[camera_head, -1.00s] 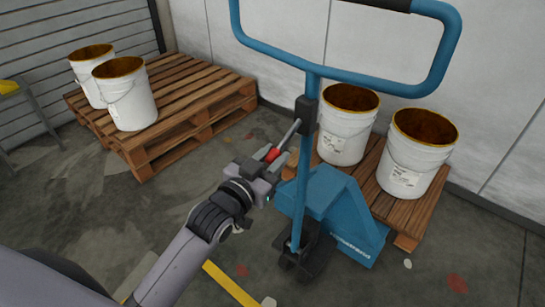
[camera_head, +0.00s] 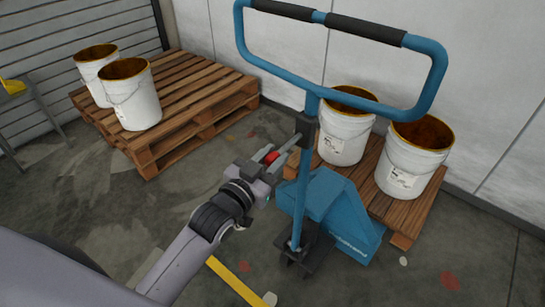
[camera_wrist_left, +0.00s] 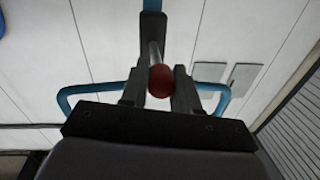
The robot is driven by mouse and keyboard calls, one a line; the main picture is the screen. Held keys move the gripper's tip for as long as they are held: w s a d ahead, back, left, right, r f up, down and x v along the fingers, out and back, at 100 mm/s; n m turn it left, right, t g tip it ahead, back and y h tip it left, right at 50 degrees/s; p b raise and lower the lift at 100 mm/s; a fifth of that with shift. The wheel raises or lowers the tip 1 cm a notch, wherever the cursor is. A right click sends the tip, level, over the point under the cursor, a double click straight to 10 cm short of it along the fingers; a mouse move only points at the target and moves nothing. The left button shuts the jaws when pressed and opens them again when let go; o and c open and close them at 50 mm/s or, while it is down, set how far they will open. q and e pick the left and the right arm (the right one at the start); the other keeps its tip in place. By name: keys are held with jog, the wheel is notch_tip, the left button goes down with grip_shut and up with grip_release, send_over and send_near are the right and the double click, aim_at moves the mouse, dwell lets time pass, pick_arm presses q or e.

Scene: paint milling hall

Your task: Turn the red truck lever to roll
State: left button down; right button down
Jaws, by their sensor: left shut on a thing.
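The red truck lever (camera_head: 271,157) is a thin rod with a red knob, fixed to a black block on the upright of the blue pallet truck (camera_head: 304,190). In the head view it runs from the block down and to the left. My left gripper (camera_head: 270,164) is shut on the red knob. The left wrist view shows the red knob (camera_wrist_left: 161,81) between the two fingers, with the metal rod above it. The finger contact is partly hidden in the head view. My right gripper is in neither view.
The blue handle loop (camera_head: 440,70) with black grips stands above the lever. Two white buckets (camera_head: 345,135) stand on a wooden pallet (camera_head: 415,215) behind the truck. Another pallet (camera_head: 200,95) with two buckets is at the back left. Bare floor lies between.

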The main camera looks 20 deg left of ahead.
pick_arm(q)
jog(key=c, duration=0.9)
grip_release()
jog(key=shift+a+r, duration=0.1)
jog(key=shift+r, duration=0.25)
jog(key=shift+o, duration=0.2)
jog(key=shift+f, duration=0.15)
jog(key=shift+s+f, duration=0.1)
jog(key=shift+v, duration=3.5)
jog(key=s+a+f+g+y, duration=0.1)
jog(key=s+f+g, duration=0.2)
jog(key=s+f, duration=0.4)
jog(key=s+f+n+g+p, duration=0.1)
jog(key=s+f+g, duration=0.3)
jog(key=s+f, duration=0.4)
notch_tip(320, 180, down, 4)
jog(key=shift+a+f+n+y, duration=0.25)
jog(key=shift+a+n+y, duration=0.05)
jog(key=shift+a+y, duration=0.1)
